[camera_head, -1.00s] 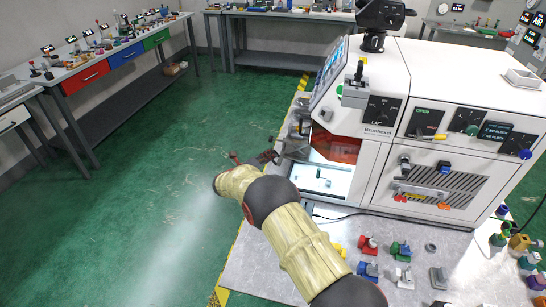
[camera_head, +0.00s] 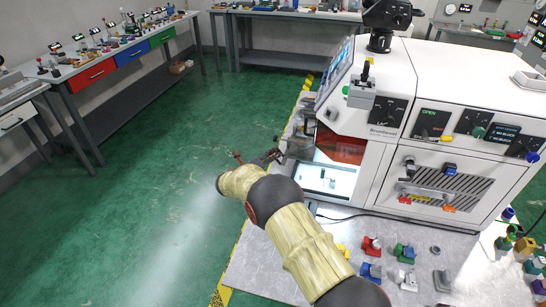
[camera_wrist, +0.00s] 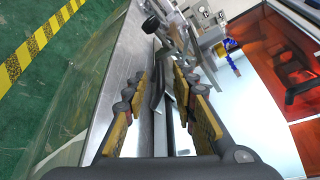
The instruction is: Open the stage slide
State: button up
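The white machine (camera_head: 385,140) has a lit bay on its left side, with a bright stage floor (camera_head: 325,180) and an orange panel (camera_head: 340,146) behind. My gripper (camera_head: 268,157) is low at the left of this bay, beside grey metal parts, and is small in the head view. In the wrist view my gripper (camera_wrist: 163,80) has its two yellow-padded fingers apart. A dark bar (camera_wrist: 158,88) with a metal rail beneath shows between them; I cannot tell whether the fingers touch it. The bright stage floor (camera_wrist: 255,120) lies to the right, with a blue part and metal fittings above.
Several coloured blocks and fixtures (camera_head: 372,246) lie on the grey bench top (camera_head: 262,262) before the machine. The orange panel (camera_wrist: 290,55) is right of the fingers in the wrist view. Green floor (camera_head: 150,220) is open to the left, beyond yellow-black tape.

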jog(key=v, duration=1.1)
jog(key=shift+s+a, duration=0.15)
jog(key=shift+a, duration=0.05)
jog(key=s+d+r+m+g, duration=0.4)
jog(key=s+d+r+m, duration=0.2)
jog(key=d+r+m, duration=0.55)
jog(key=s+d+r+m+g+y, duration=0.1)
jog(key=s+d+r+m+g, duration=0.2)
jog(key=s+d, duration=0.35)
jog(key=s+d+r+m+g+y, duration=0.1)
jog(key=s+d+r+m, duration=0.2)
jog(key=s+d+m, duration=0.3)
jog(key=s+a+r+m+t+y, duration=0.1)
jog(key=s+m+y, duration=0.6)
jog(key=s+m, duration=1.2)
jog(key=s+r, duration=0.1)
jog(key=s, duration=0.9)
jog(key=shift+s+a, duration=0.2)
jog(key=shift+s, duration=0.2)
